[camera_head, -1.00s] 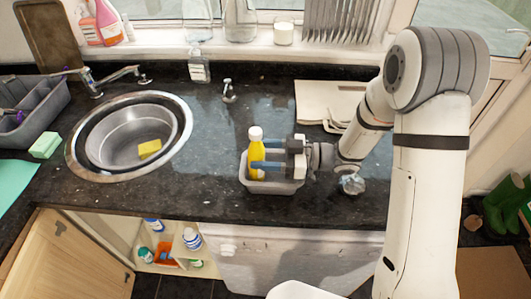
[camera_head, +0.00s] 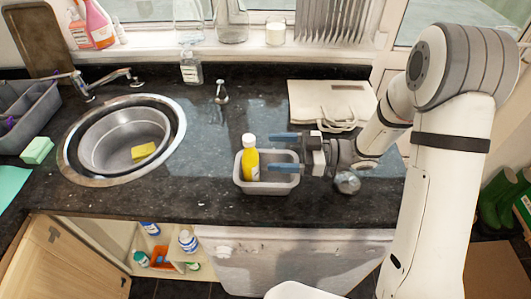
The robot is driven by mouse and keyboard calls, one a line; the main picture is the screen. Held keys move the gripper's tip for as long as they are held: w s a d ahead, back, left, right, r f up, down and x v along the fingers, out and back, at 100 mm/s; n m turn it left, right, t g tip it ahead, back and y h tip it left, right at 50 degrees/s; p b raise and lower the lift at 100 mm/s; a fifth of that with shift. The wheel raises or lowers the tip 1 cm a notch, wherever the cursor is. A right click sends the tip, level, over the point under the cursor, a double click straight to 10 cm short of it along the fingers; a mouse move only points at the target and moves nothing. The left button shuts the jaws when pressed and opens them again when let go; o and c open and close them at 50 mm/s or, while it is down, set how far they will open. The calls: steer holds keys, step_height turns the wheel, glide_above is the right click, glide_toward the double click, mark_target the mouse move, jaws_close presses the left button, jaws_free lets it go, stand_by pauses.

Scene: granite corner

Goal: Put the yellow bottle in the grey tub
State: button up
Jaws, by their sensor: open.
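The yellow bottle (camera_head: 252,163) with a white cap stands upright inside the left part of the grey tub (camera_head: 265,188), which sits near the counter's front edge. My gripper (camera_head: 284,153) is at the right of the bottle, its two blue fingers pointing left above the tub. The fingers are spread apart and hold nothing. A small gap shows between the fingertips and the bottle. The bottle's base is hidden by the tub's front wall.
A round sink (camera_head: 125,140) with a yellow sponge (camera_head: 143,151) is at the left. A pale bag or board (camera_head: 330,102) lies behind my gripper. Dark counter between sink and tub is clear.

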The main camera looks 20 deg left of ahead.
steer(key=w+d+r+m+t+h, duration=0.2)
steer(key=w+d+t, duration=0.1)
steer(key=w+t, duration=0.3)
steer(key=w+d+r+m+t+h, duration=0.2)
steer(key=w+d+m+t, duration=0.1)
steer(key=w+t, duration=0.25)
steer(key=w+d+r+m+t+h, duration=0.2)
steer(key=d+m+h, duration=0.15)
steer(key=d, duration=0.25)
steer(key=w+d+r+m+t+h, duration=0.1)
steer(key=d+r+m+t+h, duration=0.15)
steer(key=d+h, duration=0.3)
steer(key=s+d+m+g+h, duration=0.2)
steer(key=s+d+m+h, duration=0.35)
steer(key=s+d, duration=0.4)
steer(key=s+d+m+g+y, duration=0.1)
steer(key=s+m+g, duration=0.4)
steer(key=s, duration=1)
steer(key=shift+s+d+f+g, duration=0.2)
steer(key=shift+s+f+g, duration=0.2)
